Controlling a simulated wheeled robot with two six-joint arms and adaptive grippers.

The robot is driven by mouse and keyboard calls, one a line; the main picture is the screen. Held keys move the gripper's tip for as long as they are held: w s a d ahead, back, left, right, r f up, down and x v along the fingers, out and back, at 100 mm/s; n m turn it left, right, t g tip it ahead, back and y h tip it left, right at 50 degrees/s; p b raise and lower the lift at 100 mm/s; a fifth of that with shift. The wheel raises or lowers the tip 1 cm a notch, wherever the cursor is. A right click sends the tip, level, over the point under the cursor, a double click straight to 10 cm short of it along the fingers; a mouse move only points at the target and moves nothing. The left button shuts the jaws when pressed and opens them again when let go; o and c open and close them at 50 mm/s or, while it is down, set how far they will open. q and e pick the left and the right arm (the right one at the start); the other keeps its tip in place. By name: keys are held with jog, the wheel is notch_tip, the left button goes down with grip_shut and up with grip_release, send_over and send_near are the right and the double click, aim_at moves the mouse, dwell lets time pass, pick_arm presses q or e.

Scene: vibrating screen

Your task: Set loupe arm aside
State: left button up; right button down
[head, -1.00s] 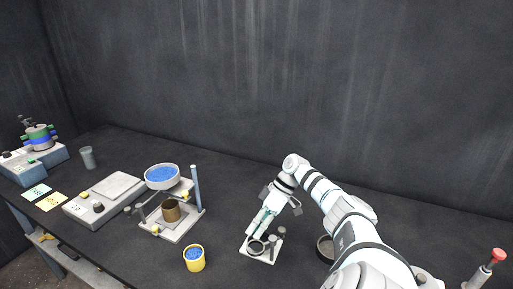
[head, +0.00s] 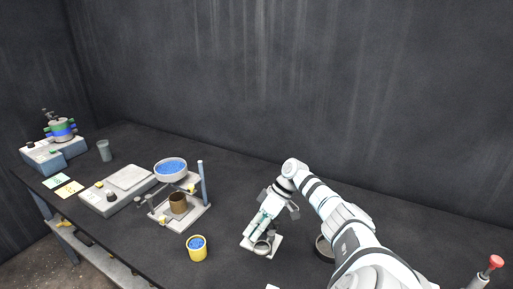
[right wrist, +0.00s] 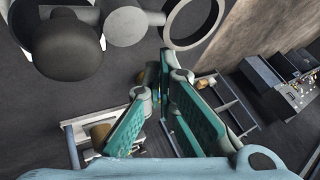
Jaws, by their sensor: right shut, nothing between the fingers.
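The loupe stand has a pale base plate (head: 246,242) on the bench and a round loupe ring (head: 262,247) at its front. In the right wrist view the loupe ring (right wrist: 193,22) shows at the top, left of it a grey disc and a large dark knob (right wrist: 68,45). My right gripper (head: 259,222) is directly above the stand, pointing down, its teal-padded fingers shut and empty. In the right wrist view its fingertips (right wrist: 165,75) are just below the ring; I cannot tell whether they touch it. My left gripper is out of view.
A dark round dish (head: 323,248) is beside my right arm. A red-topped post (head: 496,262) stands far right.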

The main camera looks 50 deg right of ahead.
dwell(0.5)
jog(key=v, duration=1.2)
